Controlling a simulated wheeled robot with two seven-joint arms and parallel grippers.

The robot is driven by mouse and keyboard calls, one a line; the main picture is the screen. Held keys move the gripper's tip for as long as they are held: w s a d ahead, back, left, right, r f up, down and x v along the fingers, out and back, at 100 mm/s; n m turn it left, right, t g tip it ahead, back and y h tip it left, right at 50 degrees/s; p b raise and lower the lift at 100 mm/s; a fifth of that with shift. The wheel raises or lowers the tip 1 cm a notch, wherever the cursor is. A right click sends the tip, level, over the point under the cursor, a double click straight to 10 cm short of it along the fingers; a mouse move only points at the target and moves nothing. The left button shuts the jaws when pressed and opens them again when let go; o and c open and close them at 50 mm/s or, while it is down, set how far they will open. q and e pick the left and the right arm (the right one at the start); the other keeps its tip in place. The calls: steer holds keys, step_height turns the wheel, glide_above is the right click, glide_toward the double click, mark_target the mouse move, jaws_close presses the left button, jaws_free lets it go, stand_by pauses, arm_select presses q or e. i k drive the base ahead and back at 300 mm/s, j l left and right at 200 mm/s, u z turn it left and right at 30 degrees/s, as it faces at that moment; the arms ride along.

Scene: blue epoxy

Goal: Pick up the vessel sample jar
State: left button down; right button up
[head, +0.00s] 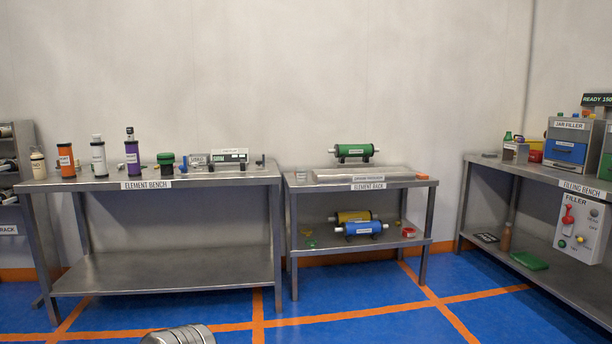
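I cannot tell which item is the vessel sample jar, as most small labels are too small to read. On the element bench (230,178) stand several upright containers: a cream one (38,163), an orange one with a dark top (66,160), a white one with a dark base (99,158), a purple one with a dark top (132,156) and a short dark one with a green lid (166,163). On the filling bench's top (545,171), at right, a small green bottle (508,138) stands at the back. Neither of my grippers shows.
The element rack (400,183) stands in the middle with a green cylinder (354,151) on top and yellow and blue (362,228) ones below. The jar filler (568,145) is on the filling bench. A dark shelf (12,195) is at far left. Blue floor (350,308) in front is largely clear.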

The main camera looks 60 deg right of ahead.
mark_target(301, 172)
steer(key=z, duration=2.05)
steer(key=i+l, duration=0.2)
steer(key=i, duration=0.2)
steer(key=i+l, duration=0.2)
steer(key=i, duration=0.2)
steer(key=i+l, duration=0.2)
steer(key=i, duration=0.2)
steer(key=i+l, duration=0.2)
steer(key=i, duration=0.2)
steer(key=l+z, duration=0.05)
